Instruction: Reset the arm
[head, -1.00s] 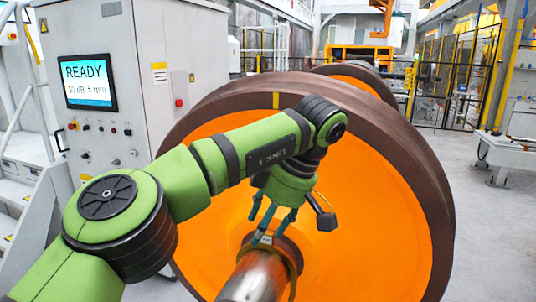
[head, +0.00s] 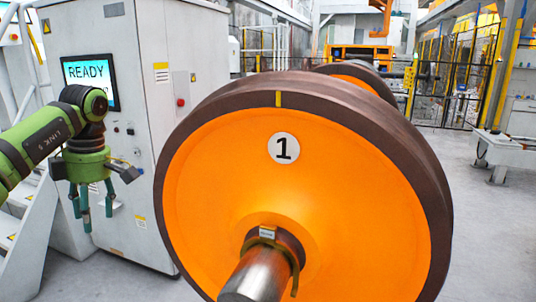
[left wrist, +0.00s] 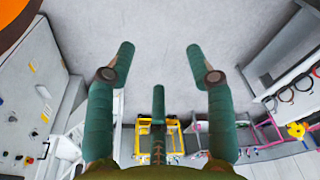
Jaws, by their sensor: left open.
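My left arm comes in from the left in the head view. Its left gripper (head: 95,212) hangs with its green fingers pointing down, in front of the grey control cabinet and left of the wheelset. In the left wrist view the fingers (left wrist: 158,75) are spread apart with only grey floor between them, so the gripper is open and empty. The large orange wheel (head: 330,190) with a "1" label stands clear of the gripper. A ring with a small tag (head: 267,232) sits around its metal axle end (head: 255,278). My right gripper is not in view.
The control cabinet (head: 145,60) has a screen reading "READY" (head: 90,80). White stairs (head: 25,235) stand at the left. A fence (head: 455,85) and a white bench (head: 510,148) are at the right. Floor is free right of the wheel.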

